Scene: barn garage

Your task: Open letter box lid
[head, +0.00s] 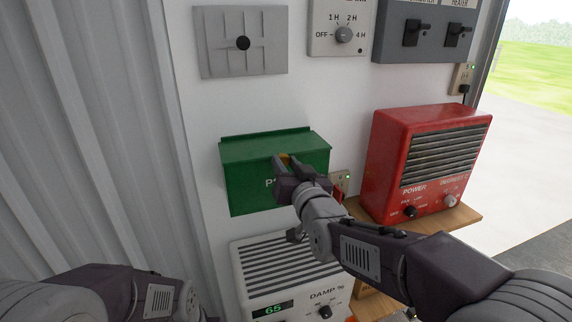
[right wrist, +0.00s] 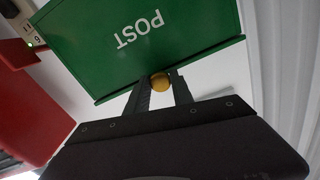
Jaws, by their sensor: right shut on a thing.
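The green letter box (head: 250,185) is fixed to the white wall, with white lettering on its front. The right wrist view shows its front (right wrist: 150,45) upside down, reading POST. Its sloping lid (head: 265,145) lies down over the box. A round brass-yellow knob (right wrist: 161,83) sits at the lid's front edge. My right gripper (head: 287,163) is shut on this knob, one finger on each side in the right wrist view (right wrist: 160,88); it hides part of the lettering in the head view. My left arm shows at the lower left, but its gripper is out of frame.
A red heater (head: 388,145) stands on a wooden shelf (head: 465,217) to the right. A white dehumidifier (head: 255,262) is below the box. A grey gear-pattern plate (head: 215,45), a timer dial (head: 344,34) and a grey switch panel (head: 395,50) are above. Corrugated metal wall (head: 90,120) is left.

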